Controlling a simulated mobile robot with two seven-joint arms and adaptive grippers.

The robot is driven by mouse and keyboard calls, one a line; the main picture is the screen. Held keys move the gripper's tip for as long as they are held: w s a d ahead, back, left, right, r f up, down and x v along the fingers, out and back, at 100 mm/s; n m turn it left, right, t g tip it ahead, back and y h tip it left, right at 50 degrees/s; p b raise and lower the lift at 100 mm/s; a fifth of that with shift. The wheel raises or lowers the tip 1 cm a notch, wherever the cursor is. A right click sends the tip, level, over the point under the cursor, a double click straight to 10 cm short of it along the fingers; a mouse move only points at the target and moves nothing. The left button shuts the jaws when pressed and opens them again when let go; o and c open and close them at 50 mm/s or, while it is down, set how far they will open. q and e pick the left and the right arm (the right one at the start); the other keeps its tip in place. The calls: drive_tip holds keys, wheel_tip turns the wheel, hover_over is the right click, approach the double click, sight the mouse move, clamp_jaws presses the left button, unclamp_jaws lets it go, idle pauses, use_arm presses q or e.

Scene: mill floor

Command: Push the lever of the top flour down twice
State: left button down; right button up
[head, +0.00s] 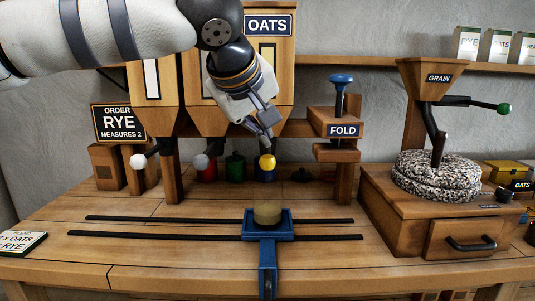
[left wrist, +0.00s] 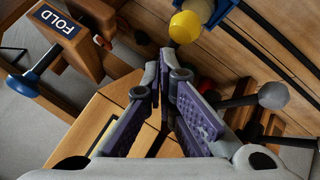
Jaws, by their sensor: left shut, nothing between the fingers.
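The yellow lever knob (head: 267,162) is under the right-hand hopper, which carries an OATS sign (head: 268,25). Two pale lever knobs are to its left, a white one (head: 138,161) and a grey-white one (head: 200,162). My left gripper (head: 268,137) is shut and empty, pointing down just above the yellow knob; contact cannot be told. In the left wrist view the closed fingertips (left wrist: 166,62) are near the yellow knob (left wrist: 186,27), and a grey knob (left wrist: 273,95) is at right. An order sign (head: 118,122) reads RYE, MEASURES 2. My arm hides the other hopper labels. My right gripper is out of view.
A blue carriage (head: 284,232) with a round tan pan sits on the black rails in front. A FOLD press (head: 343,130) stands right of the hoppers, and a GRAIN mill (head: 400,220) further right. A blend card (head: 20,243) lies at left. Coloured canisters stand behind the knobs.

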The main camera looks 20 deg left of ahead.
use_arm(q)
drive_tip(key=shift+r, duration=0.15)
drive_tip(key=shift+r, duration=2.4)
